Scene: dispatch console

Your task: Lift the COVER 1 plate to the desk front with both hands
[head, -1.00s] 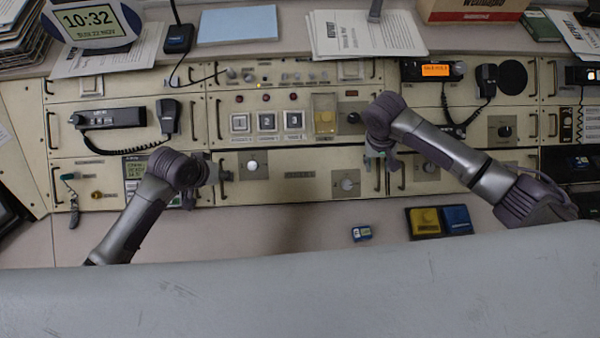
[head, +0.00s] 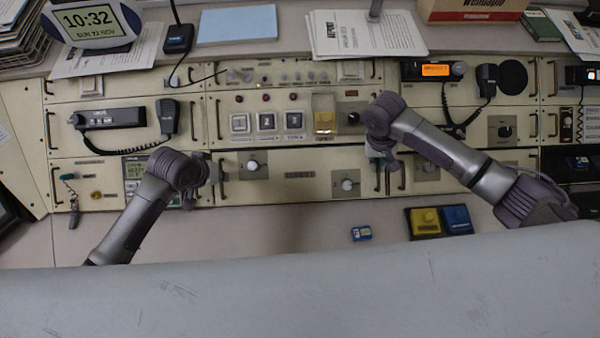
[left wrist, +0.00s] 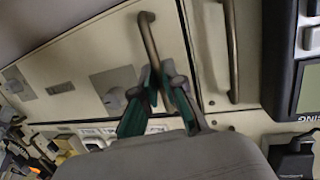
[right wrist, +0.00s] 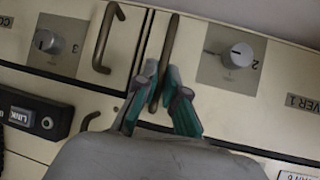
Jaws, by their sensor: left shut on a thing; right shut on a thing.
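The COVER 1 plate (head: 300,190) is a cream panel with two knobs in the console's lower middle row. It sits in its place in the panel front. My left gripper (head: 214,172) is shut on the plate's left bar handle (left wrist: 150,45), with the green-padded fingers (left wrist: 156,85) on either side of it. My right gripper (head: 378,160) is shut on the plate's right handle (right wrist: 170,45); its fingers (right wrist: 160,85) pinch the bar. The label ending "VER 1" (right wrist: 300,104) and the knob marked 2 (right wrist: 238,55) show in the right wrist view.
A neighbouring handle (right wrist: 103,40) stands close to my right fingers, and another (left wrist: 232,50) close to my left. The desk front left of the blue box is clear.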

